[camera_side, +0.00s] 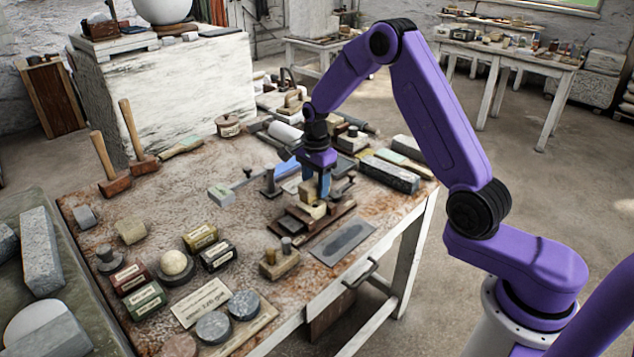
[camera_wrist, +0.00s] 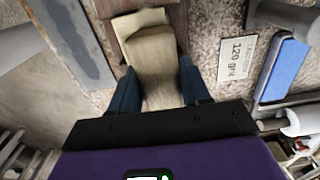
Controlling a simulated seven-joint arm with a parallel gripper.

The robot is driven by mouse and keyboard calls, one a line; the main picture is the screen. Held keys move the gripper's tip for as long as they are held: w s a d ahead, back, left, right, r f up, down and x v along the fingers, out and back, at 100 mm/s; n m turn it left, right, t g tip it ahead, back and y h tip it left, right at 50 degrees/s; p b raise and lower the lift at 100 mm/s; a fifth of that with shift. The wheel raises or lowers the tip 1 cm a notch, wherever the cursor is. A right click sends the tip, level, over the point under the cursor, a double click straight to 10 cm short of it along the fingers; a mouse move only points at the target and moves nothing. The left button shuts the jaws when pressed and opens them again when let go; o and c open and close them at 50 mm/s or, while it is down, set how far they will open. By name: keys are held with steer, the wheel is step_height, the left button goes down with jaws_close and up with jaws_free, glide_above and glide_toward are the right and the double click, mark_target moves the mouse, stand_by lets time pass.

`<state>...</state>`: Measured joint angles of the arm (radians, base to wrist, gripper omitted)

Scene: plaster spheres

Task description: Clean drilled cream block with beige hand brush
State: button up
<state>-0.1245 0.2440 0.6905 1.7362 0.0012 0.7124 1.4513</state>
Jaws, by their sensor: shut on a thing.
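My gripper (camera_side: 314,190) is low over the workbench, its blue fingers closed on the beige hand brush (camera_side: 306,189). In the wrist view the brush (camera_wrist: 157,68) sits between both fingers of my gripper (camera_wrist: 158,82). A cream block (camera_side: 316,210) lies on a brown wooden base (camera_side: 300,226) just below the brush. In the wrist view the cream block (camera_wrist: 138,20) shows just past the brush's far end. The brush overlaps it there; I cannot tell whether they touch. The block's drilled holes and the brush's bristles are hidden.
A dark grey plate (camera_side: 343,241) lies right of the base, near the bench's front edge. A tan block with pegs (camera_side: 280,262) stands in front. A blue block (camera_wrist: 283,68) and a 120 grit card (camera_wrist: 236,58) lie close by. Bare bench (camera_side: 215,170) shows at left.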

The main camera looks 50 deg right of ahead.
mark_target(305, 186)
steer(key=shift+a, duration=1.9)
steer(key=shift+d+r, duration=0.4)
steer(key=shift+d, duration=0.2)
steer(key=shift+d+r, duration=0.35)
steer(key=shift+d, duration=0.2)
steer(key=shift+r, duration=1.25)
